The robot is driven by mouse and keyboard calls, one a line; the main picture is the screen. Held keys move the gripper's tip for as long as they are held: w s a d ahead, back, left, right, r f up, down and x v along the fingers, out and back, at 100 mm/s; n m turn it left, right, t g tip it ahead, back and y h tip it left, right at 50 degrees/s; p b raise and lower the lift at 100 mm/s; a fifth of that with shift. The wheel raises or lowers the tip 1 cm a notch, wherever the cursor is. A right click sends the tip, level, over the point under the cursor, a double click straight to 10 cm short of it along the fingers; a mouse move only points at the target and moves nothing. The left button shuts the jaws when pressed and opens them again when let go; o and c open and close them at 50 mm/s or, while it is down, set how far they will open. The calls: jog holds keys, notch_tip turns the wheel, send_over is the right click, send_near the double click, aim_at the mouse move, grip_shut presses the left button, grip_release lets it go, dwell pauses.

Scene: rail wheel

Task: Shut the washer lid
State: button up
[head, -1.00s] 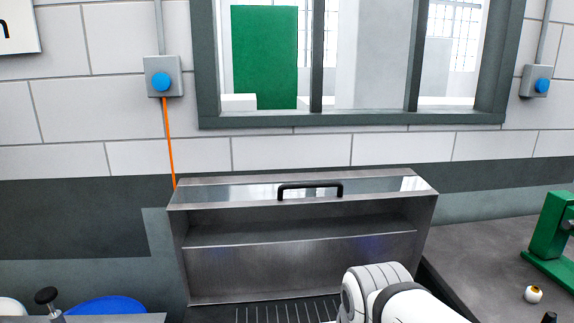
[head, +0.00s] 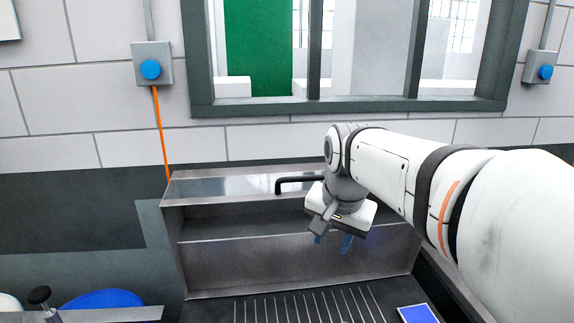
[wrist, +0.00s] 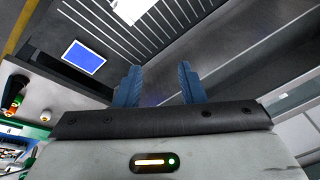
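The washer lid (head: 225,188) is a metal, box-like cover that stands raised at the back of the washer, its hollow inside facing me. A black bar handle (head: 284,184) sits on its upper front edge, and my arm hides the handle's right end. My gripper (head: 333,240) hangs in front of the lid's right half, below the handle, with blue fingers pointing down. In the wrist view my gripper (wrist: 158,85) shows its two blue fingers apart with nothing between them. The slatted washer grate (head: 300,306) shows below the lid.
A blue-faced panel (head: 418,314) lies at the washer's right front, and it also shows in the wrist view (wrist: 83,58). A wall box with a blue button (head: 151,69) and orange cable is at left. A window frame (head: 350,107) is above the lid.

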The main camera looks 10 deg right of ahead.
aim_at(311, 178)
jog(key=w+r+m+p, duration=0.1)
jog(key=w+r+m, duration=0.45)
jog(key=w, duration=0.35)
jog(key=w+r+m+p, duration=0.2)
jog(key=w+r+m, duration=0.35)
jog(key=w, duration=0.35)
jog(key=x, duration=0.7)
jog(key=shift+w+d+p, duration=0.2)
jog(key=shift+d+p, duration=0.15)
jog(key=shift+p, duration=0.05)
jog(key=shift+c, duration=0.2)
grip_shut()
jog(key=shift+a, duration=0.1)
